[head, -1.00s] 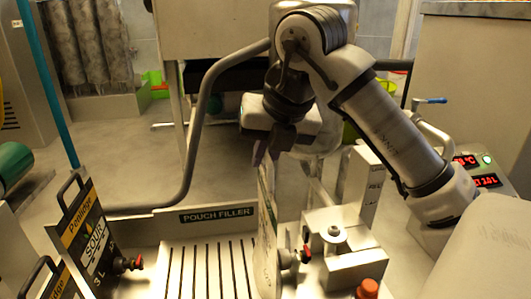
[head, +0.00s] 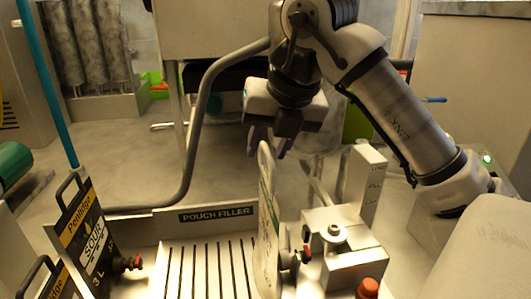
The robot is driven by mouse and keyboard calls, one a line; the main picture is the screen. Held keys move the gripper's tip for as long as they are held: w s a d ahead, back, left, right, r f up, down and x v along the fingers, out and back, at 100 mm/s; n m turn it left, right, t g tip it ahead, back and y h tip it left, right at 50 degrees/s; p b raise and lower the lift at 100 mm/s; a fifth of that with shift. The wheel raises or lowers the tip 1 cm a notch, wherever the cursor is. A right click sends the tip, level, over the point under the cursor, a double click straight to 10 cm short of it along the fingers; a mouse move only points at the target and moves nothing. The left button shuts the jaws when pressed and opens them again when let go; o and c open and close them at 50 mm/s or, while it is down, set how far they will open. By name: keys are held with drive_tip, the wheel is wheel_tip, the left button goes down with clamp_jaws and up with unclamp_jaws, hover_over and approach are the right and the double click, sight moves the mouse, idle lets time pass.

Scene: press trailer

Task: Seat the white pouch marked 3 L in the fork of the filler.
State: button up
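The white pouch (head: 267,225) stands upright and nearly edge-on at the right end of the slotted tray; its marking cannot be read from this angle. Its red-capped spout (head: 302,254) points right, against or close to the filler's metal block (head: 350,268). The fork is hard to make out, so I cannot tell how deep the spout sits in it. The filler sign (head: 219,214) is behind the tray.
A dark pouch marked SOUR 3 L (head: 92,245) stands at the left, with another (head: 45,282) in front of it. A grey bent pipe (head: 200,110) rises behind the tray. A red button (head: 367,288) is at the front right. The slotted tray (head: 205,270) is clear.

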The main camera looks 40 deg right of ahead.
drive_tip(key=v, duration=1.1)
drive_tip(key=shift+s, duration=0.2)
